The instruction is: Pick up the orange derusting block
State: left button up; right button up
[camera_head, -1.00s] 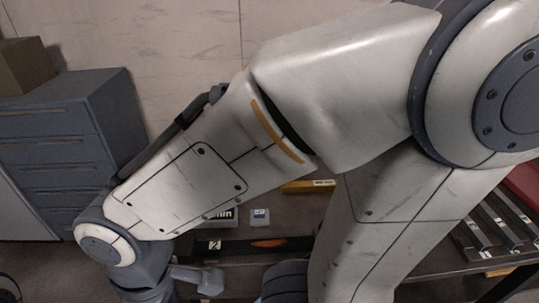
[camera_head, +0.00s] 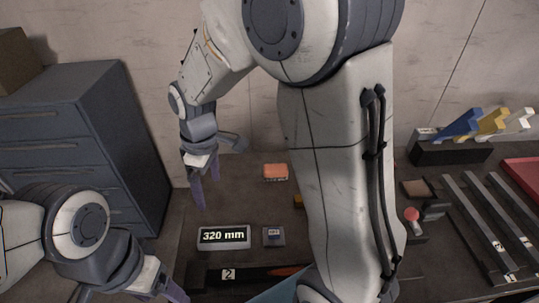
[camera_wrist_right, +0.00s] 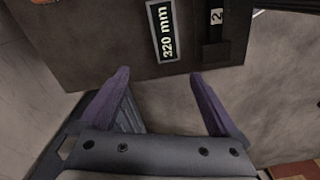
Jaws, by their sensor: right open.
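The orange derusting block (camera_head: 275,171) lies on the dark work surface near the wall in the head view. A small orange bit (camera_wrist_right: 42,1) at the top left edge of the right wrist view may be the same block. My right gripper (camera_head: 205,184) is to the left of the block, apart from it. In the right wrist view its two purple fingers (camera_wrist_right: 160,76) are spread with nothing between them. My left gripper (camera_head: 165,287) is at the bottom left of the head view, partly cut off, and its opening is unclear.
A "320 mm" display (camera_head: 223,237) and a small blue-grey box (camera_head: 273,236) lie in front of the block. A grey drawer cabinet (camera_head: 70,130) stands left. My right arm hides the middle of the table. Rails (camera_head: 480,225) lie right.

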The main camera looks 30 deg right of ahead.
jog(key=w+d+p, duration=0.1)
jog(key=w+d, duration=0.5)
jog(key=n+p, duration=0.3)
jog(key=p, duration=0.2)
send_over(275, 167)
jog(key=shift+h, duration=0.3)
jog(key=f, duration=1.2)
jog(key=shift+s+a+f, duration=0.15)
jog(key=shift+s+f, duration=0.15)
jog(key=shift+f, duration=0.35)
jog(key=shift+f+p, duration=0.3)
jog(key=shift+f, duration=0.25)
jog(key=f, duration=0.1)
jog(key=f+p, duration=0.1)
jog(key=f, duration=0.1)
jog(key=shift+w+d+f, duration=0.2)
jog(key=shift+f+p, duration=0.3)
jog(key=shift+f, duration=0.15)
grip_shut()
pick_arm(q)
notch_tip(275, 167, up, 9)
jog(key=shift+r, duration=0.2)
pick_arm(e)
jog(key=shift+r, duration=0.15)
